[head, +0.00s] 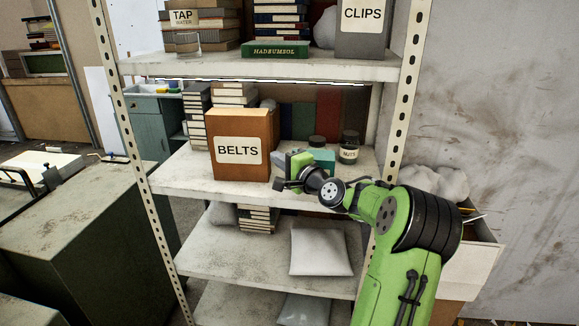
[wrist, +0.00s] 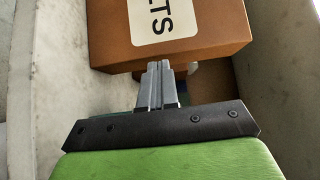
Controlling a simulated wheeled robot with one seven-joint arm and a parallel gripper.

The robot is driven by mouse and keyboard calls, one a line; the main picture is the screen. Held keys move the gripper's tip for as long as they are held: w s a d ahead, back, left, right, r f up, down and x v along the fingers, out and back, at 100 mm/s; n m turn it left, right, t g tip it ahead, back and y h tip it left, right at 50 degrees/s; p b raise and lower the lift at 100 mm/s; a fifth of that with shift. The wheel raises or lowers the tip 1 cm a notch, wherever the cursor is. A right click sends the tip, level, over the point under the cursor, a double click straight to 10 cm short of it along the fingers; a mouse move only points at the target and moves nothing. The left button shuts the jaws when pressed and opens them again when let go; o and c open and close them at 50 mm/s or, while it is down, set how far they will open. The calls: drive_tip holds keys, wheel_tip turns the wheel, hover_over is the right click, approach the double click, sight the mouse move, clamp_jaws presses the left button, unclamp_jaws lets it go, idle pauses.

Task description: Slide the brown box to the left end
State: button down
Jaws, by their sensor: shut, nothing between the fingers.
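The brown box (head: 240,125) labelled BELTS stands upright on the middle shelf, a little left of the shelf's centre in the head view. In the wrist view the brown box (wrist: 112,30) fills the upper middle, its label turned sideways. My gripper (head: 278,186) is at the box's lower right corner in the head view. In the wrist view my gripper (wrist: 156,66) is shut and empty, its fingertips at the box's near lower edge. I cannot tell whether they touch it.
The middle shelf (head: 185,172) has bare room left of the box. A teal container (head: 322,158) and a NUTS jar (head: 349,148) stand to the right. White stacks are behind the box. The perforated upright (head: 142,185) bounds the shelf's left end, and another shelf (head: 270,67) is above.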

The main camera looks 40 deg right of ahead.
sight(215, 153)
drive_tip(key=shift+w, duration=0.5)
drive_tip(key=w+a+p, duration=0.1)
drive_tip(key=w+a, duration=0.2)
drive_tip(key=w, duration=0.1)
drive_tip(key=w+a+p, duration=0.1)
drive_tip(key=w+a, duration=0.3)
drive_tip(key=w+a+p, duration=0.2)
drive_tip(key=w+a, duration=0.1)
drive_tip(key=w, duration=0.1)
drive_tip(key=shift+w+a, duration=0.35)
